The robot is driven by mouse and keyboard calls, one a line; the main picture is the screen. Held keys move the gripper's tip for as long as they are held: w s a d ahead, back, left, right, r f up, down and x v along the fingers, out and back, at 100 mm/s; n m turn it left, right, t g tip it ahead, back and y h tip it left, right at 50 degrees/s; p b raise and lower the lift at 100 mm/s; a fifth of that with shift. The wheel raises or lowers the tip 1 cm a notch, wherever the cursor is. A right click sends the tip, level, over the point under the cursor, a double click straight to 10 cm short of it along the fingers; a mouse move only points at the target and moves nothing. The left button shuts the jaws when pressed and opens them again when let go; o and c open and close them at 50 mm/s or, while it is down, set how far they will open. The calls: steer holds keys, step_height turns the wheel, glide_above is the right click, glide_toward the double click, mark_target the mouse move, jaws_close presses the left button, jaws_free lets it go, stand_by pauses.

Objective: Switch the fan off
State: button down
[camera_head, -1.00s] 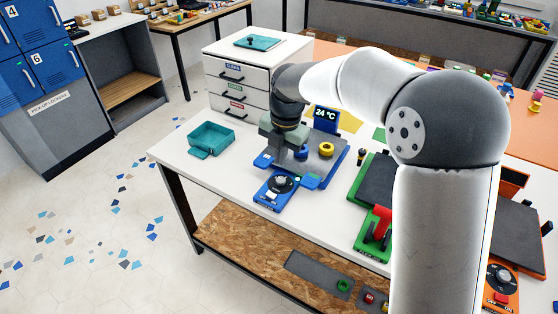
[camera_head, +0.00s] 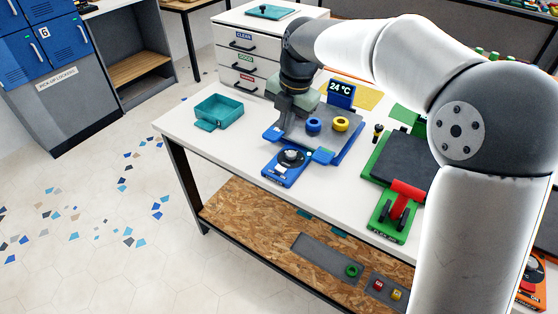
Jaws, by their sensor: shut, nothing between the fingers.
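The blue printer (camera_head: 325,134) stands on the white table, with a grey bed and a small display reading 24 °C (camera_head: 341,91). Its blue front panel (camera_head: 283,178) carries a round dark knob with a pale pointer (camera_head: 292,157) and a small white switch (camera_head: 281,168). I cannot make out a fan or which control is the fan's. My gripper (camera_head: 282,128) is shut and empty, pointing down over the printer's left front part, behind the knob. It looks apart from the knob and switch. Whether its tips touch the printer is unclear.
A blue ring (camera_head: 314,125) and a yellow ring (camera_head: 340,124) are on the printer bed. A teal open box (camera_head: 219,109) stands to the left. A green printer with a red lever (camera_head: 405,192) stands to the right. Drawers (camera_head: 243,60) stand behind. The table's front left is clear.

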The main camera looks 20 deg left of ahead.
mark_target(276, 166)
steer(key=f, duration=0.4)
steer(key=a+f, duration=0.1)
steer(key=f, duration=0.4)
steer(key=a+f, duration=0.1)
steer(key=f, duration=0.3)
steer(key=shift+w+a+f, duration=0.2)
steer(key=shift+w+f, duration=0.2)
